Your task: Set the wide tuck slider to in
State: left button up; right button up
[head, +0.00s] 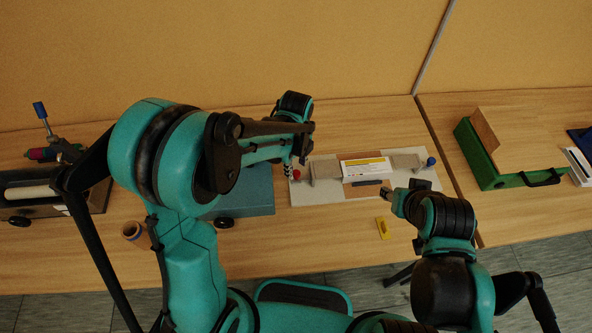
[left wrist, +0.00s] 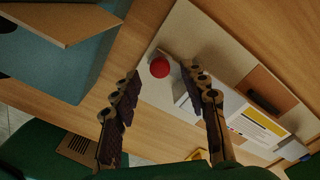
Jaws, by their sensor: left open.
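A pale flat fixture (head: 330,194) lies on the table, with a red knob (head: 296,174) at its left end and a blue knob (head: 431,161) at its right end. Two grey blocks flank a white card with a yellow stripe (head: 366,168); I cannot tell which part is the wide tuck slider. My left gripper (head: 288,164) is over the fixture's left end. In the left wrist view, the left gripper (left wrist: 161,76) is open, with the red knob (left wrist: 160,67) between its fingertips; contact is unclear. My right gripper (head: 387,194) is by the fixture's front right edge; its jaws are unclear.
A blue-grey box (head: 250,193) stands close left of the fixture. A small yellow piece (head: 383,228) lies in front. A green case (head: 486,160) stands on the right table, and a roller device (head: 30,193) at far left. A tan panel wall closes the back.

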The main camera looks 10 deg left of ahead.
aim_at(312, 170)
pick_arm(q)
jog(key=shift+f, duration=1.15)
jog(key=shift+c, duration=0.3)
grip_shut()
jog(key=d, duration=0.2)
jog(key=w+d, duration=0.1)
jog(key=d, duration=0.1)
jog(key=shift+w+d+b, duration=0.1)
jog(key=shift+d+b, duration=0.25)
jog(key=shift+o, duration=0.3)
grip_release()
